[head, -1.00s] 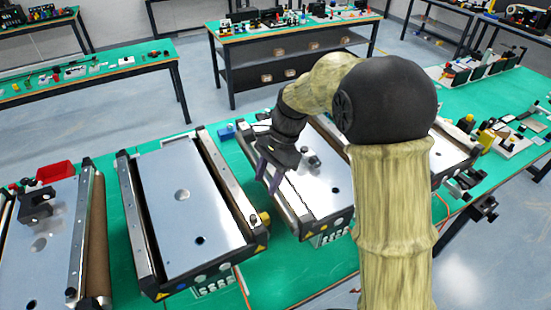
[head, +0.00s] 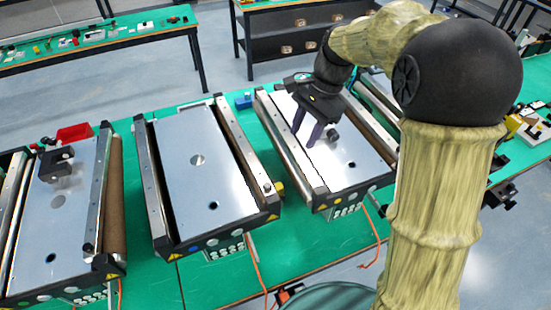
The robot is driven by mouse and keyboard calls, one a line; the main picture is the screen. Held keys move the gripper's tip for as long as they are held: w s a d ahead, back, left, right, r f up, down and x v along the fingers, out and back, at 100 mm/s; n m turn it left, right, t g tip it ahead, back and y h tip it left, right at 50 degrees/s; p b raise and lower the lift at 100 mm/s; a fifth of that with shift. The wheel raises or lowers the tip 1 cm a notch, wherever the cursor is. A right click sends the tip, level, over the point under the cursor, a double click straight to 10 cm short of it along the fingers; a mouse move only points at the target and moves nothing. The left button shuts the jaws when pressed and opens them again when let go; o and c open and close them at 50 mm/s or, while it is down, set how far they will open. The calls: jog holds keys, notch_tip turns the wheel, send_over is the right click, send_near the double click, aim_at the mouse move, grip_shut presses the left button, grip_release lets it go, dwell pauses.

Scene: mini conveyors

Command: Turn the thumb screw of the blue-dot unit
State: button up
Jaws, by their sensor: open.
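Several conveyor units stand on the green bench. The middle unit (head: 225,175) has a dark front with a small dot that looks blue (head: 193,249) at its left.
The left unit (head: 75,205) carries a dark block (head: 57,160) and has a brown roller on its right side. A red tray (head: 75,133) and a small blue block (head: 243,100) lie behind the units. Orange cables (head: 257,275) hang at the front. Bare green bench shows between the units.

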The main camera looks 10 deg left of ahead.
jog(key=s+d+f+n+t+h, duration=0.1)
jog(key=s+d+f+n, duration=0.3)
jog(key=d, duration=0.5)
jog(key=s+d+f+n+t+h, duration=0.2)
jog(key=s+d+f+n+t, duration=0.2)
jog(key=s+d, duration=0.4)
jog(key=shift+s+d+f+n, duration=0.3)
jog(key=shift+s+d+f, duration=0.1)
jog(key=shift+f, duration=0.1)
jog(key=shift+c, duration=0.5)
